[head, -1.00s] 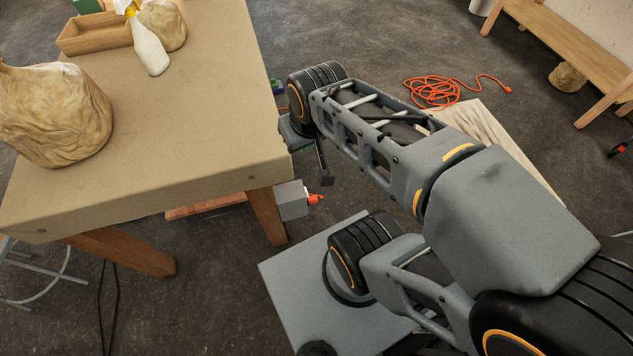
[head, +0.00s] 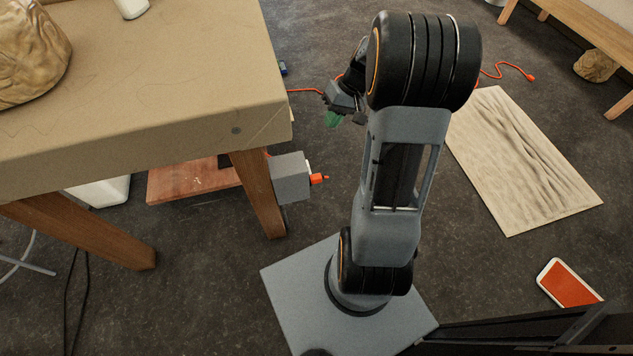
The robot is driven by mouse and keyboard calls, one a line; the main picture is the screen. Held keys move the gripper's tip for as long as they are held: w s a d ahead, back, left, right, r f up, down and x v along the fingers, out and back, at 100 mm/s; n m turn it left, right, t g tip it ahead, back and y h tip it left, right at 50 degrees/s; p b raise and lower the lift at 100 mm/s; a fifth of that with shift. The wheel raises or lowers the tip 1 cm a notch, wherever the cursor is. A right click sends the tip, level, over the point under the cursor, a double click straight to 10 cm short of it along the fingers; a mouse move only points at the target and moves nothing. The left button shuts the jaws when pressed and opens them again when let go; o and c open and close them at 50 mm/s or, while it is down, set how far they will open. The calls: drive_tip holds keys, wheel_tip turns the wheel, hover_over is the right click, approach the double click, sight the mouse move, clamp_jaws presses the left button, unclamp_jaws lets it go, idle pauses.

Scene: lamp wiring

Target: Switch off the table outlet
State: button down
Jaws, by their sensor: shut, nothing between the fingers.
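The table outlet is a grey box (head: 291,178) fixed to the wooden table leg, below the tabletop's near right corner. An orange plug (head: 318,178) sticks out of its right side. The outlet's switch cannot be made out in the head view. My gripper (head: 345,108) is above and to the right of the outlet in the picture, apart from it, partly hidden by my arm. It is shut and empty. A small green patch (head: 333,119) shows right by the fingers; I cannot tell what it belongs to.
The brown table (head: 170,95) fills the left, with a tan lumpy sack (head: 30,50) on it. A wooden board (head: 525,160) and an orange-and-white object (head: 570,284) lie on the floor at right. An orange cord (head: 505,69) runs behind my arm.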

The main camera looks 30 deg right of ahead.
sight(308, 167)
drive_tip(key=d+f+y+b, duration=0.1)
drive_tip(key=d+f+b, duration=0.1)
drive_tip(key=f, duration=0.3)
drive_tip(key=w+d+f+t+y+b, duration=0.1)
drive_tip(key=d+f+b, duration=0.1)
drive_tip(key=f, duration=0.4)
drive_tip(key=d+f+m+y+b, duration=0.1)
drive_tip(key=d+f+b, duration=0.1)
drive_tip(key=d+f, duration=0.2)
drive_tip(key=shift+w+f+b, duration=0.4)
drive_tip(key=shift+f, duration=0.55)
drive_tip(key=b+x, duration=0.1)
drive_tip(key=x, duration=0.3)
drive_tip(key=b+x, duration=0.2)
drive_tip(key=x, duration=0.2)
drive_tip(key=a+r+b+x, duration=0.1)
drive_tip(key=x, duration=0.3)
drive_tip(key=shift+w+b, duration=0.25)
drive_tip(key=shift+b, duration=0.05)
drive_tip(key=shift+w+a, duration=0.15)
drive_tip(key=shift+a, duration=0.7)
